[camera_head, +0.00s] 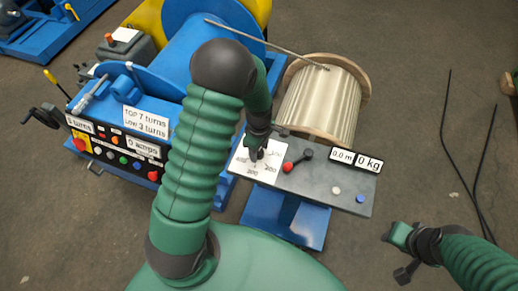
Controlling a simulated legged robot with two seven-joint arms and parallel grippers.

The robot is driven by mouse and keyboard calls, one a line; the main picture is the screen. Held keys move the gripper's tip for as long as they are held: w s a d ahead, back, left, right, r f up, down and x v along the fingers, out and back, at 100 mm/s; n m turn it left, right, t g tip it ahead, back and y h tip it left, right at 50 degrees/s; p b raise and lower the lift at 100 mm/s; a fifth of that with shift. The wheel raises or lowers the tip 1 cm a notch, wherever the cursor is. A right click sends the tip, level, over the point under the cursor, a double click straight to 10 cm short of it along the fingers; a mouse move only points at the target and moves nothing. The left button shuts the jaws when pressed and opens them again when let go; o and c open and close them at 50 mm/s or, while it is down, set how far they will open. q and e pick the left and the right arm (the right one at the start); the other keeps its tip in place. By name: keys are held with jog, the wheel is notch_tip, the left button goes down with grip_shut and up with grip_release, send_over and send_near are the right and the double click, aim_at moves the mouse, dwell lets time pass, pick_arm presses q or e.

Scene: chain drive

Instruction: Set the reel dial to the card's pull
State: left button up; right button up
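A white dial plate (244,164) with printed numbers, 200 and 300 among them, lies on the left end of a grey console top (315,188). My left gripper (257,152) points down over the middle of this plate. It hides the dial's knob and pointer, so I cannot tell the setting or whether the fingers touch it. A white card (146,121) on the blue machine reads "TOP 7 turns" and "LOW 3 turns"; no pull value is legible on it. My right gripper (398,256) is at the lower right, apart from the console, with its finger opening unclear.
The console carries a red-knobbed lever (293,164), a display (355,161) reading 0.0 m and 0 kg, and white and blue buttons. A rope reel (322,100) stands behind it. A blue machine with a button panel (115,148) is left. Bare floor lies right; dark cables cross it.

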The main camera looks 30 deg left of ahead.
pick_arm(q)
jog(key=c, duration=0.5)
jog(key=shift+a, duration=0.1)
grip_shut()
